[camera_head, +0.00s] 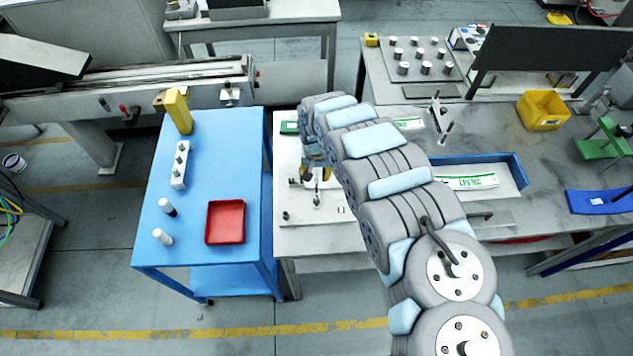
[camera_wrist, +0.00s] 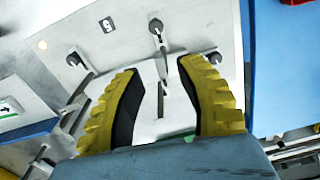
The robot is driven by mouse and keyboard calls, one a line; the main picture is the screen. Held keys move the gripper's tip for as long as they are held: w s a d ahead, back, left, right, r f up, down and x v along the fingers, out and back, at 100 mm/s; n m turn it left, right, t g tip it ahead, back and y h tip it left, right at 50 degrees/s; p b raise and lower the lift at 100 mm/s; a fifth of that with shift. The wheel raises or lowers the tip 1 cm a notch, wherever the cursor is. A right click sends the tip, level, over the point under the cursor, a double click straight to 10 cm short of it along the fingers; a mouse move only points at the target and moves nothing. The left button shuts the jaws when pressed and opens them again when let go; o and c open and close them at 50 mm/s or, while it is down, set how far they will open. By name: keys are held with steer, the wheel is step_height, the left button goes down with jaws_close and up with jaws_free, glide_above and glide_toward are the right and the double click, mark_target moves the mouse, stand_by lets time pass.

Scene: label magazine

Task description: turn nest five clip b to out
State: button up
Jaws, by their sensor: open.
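Nest five is a pale plate with a small tag that looks like a 5 (camera_wrist: 107,24) in the wrist view. Several round-headed clips or posts stand on it: one at top middle (camera_wrist: 155,25), one at left (camera_wrist: 73,59), one at right (camera_wrist: 215,57). A thin dark bar runs from the top middle one down between my fingers. I cannot read which is clip b. My gripper (camera_wrist: 160,66) is open over the plate, its yellow fingers apart with dark pads. I see no contact. In the head view my gripper (camera_head: 317,174) is low over the white bench, partly hidden by my arm.
A blue table (camera_head: 222,135) stands left of the bench, with a red tray (camera_head: 226,222), a yellow block (camera_head: 178,111) and two small bottles. A blue-rimmed tray (camera_head: 515,168) with labels lies right of my arm. A yellow bin (camera_head: 542,110) is further right.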

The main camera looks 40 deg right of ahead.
mark_target(316, 182)
steer(key=shift+f, duration=2.45)
jaws_close()
